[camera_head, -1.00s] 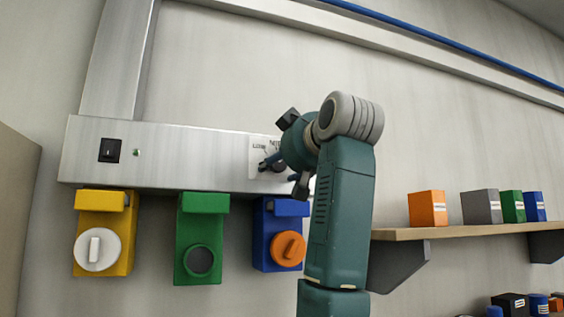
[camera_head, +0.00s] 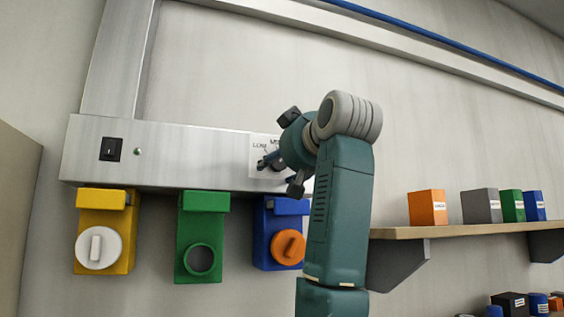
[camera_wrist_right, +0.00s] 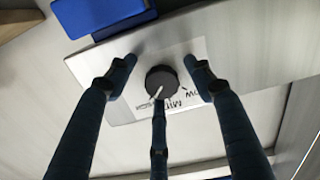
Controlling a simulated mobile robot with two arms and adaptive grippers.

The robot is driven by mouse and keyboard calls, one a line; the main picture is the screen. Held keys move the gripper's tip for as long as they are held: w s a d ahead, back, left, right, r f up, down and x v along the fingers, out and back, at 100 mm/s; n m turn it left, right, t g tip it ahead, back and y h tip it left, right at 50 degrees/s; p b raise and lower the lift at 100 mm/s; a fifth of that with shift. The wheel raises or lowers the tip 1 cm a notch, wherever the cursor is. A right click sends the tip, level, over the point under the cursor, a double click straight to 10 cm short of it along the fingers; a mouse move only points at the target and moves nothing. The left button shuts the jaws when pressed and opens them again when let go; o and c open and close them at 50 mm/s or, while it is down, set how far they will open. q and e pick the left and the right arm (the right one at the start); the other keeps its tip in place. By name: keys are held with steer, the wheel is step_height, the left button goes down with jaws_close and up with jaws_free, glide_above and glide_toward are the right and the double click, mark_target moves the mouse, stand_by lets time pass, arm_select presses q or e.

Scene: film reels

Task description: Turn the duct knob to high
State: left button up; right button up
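The duct knob (camera_wrist_right: 161,80) is dark and round with a white pointer line, on a white label plate (camera_head: 256,152) on the steel duct. In the right wrist view its pointer is toward the printed "MID"; "LOW" is to the right. My right gripper (camera_wrist_right: 163,78) is open, with two fingers on either side of the knob and a third finger below it. Gaps show between the side fingers and the knob; whether the third touches cannot be told. In the head view the right gripper (camera_head: 276,160) mostly hides the knob. My left gripper is not in view.
The steel duct (camera_head: 200,155) carries a black switch (camera_head: 110,149) and a green light (camera_head: 137,152). Yellow (camera_head: 118,212), green (camera_head: 203,232) and blue (camera_head: 264,235) units hang just below. A wooden shelf (camera_head: 460,231) with several boxes is at right.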

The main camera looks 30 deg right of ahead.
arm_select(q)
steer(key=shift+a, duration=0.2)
arm_select(e)
steer(key=shift+r, duration=0.1)
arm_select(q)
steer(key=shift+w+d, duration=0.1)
arm_select(e)
steer(key=v, duration=1.2)
